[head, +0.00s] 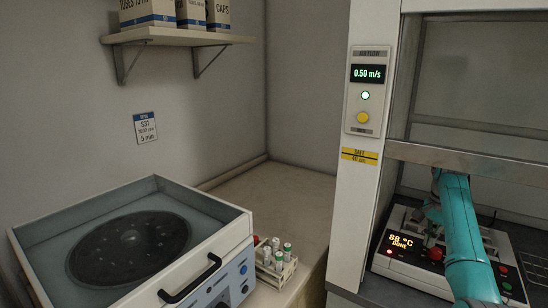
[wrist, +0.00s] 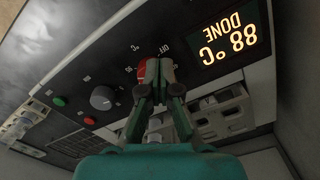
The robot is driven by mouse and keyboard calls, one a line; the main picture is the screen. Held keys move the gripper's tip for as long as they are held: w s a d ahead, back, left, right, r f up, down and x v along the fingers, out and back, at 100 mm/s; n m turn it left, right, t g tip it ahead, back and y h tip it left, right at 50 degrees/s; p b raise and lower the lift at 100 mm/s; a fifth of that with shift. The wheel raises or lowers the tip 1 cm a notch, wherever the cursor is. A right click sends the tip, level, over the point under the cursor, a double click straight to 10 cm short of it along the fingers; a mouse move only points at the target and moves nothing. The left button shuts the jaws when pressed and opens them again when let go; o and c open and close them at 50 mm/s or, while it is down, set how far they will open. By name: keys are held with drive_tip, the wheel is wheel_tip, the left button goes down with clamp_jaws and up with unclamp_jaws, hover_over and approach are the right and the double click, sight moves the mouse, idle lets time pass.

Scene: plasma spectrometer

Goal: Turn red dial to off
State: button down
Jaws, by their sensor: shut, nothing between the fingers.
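The red dial (wrist: 150,68) is on the dark panel of a heating device (head: 380,262), beside its lit display (wrist: 226,45) reading "88 °C DONE". In the wrist view an "OFF" mark and temperature marks are printed around the dial. My gripper (wrist: 158,88) is shut, with its fingertips right at the dial and covering part of it. I cannot tell whether they touch it or where its pointer stands. In the head view the red dial (head: 435,254) shows just below my gripper (head: 432,238), and my teal arm hides part of the device.
The device sits inside a fume hood, under its raised sash (head: 470,160). A grey knob (wrist: 102,97), a green button (wrist: 60,101) and a red button (wrist: 89,120) share the panel. A centrifuge (head: 195,245) and a tube rack (head: 275,265) stand outside the hood, left.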

sight(425, 257)
drive_tip(key=shift+s+a+f, duration=0.1)
drive_tip(key=shift+s+f, duration=0.05)
drive_tip(key=shift+f, duration=1.45)
drive_tip(key=shift+a+r, duration=0.2)
drive_tip(key=shift+a, duration=0.15)
drive_tip(key=shift+r, duration=0.1)
